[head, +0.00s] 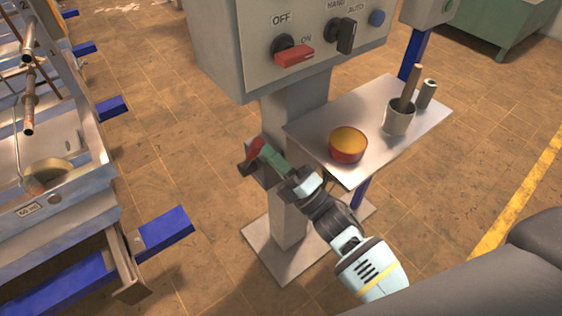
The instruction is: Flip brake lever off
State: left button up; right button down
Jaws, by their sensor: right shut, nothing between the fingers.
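The brake lever (294,56) is a red handle on a dark round hub, on the front of a grey control box (258,72). It points right, just below the "ON" label; the "OFF" label is above the hub. My right gripper (250,160) is below the box, in front of the grey post, apart from the lever. It is shut and empty, with red and dark parts at its end. My left gripper is not in view.
A black selector (346,36) and a blue button (377,18) sit right of the lever. A metal shelf (310,128) beside the post holds an orange-topped red bowl (348,145) and a cup (398,118) with a rod. Blue-legged equipment (60,215) stands left, with open floor between.

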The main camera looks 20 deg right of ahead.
pick_arm(q)
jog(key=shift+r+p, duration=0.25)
jog(key=shift+p, duration=0.05)
pick_arm(e)
jog(key=shift+d+x, duration=0.2)
jog(key=shift+x, duration=1)
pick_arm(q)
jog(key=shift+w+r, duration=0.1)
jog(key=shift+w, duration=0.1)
pick_arm(e)
jog(key=shift+r, duration=0.1)
jog(key=shift+d, duration=0.1)
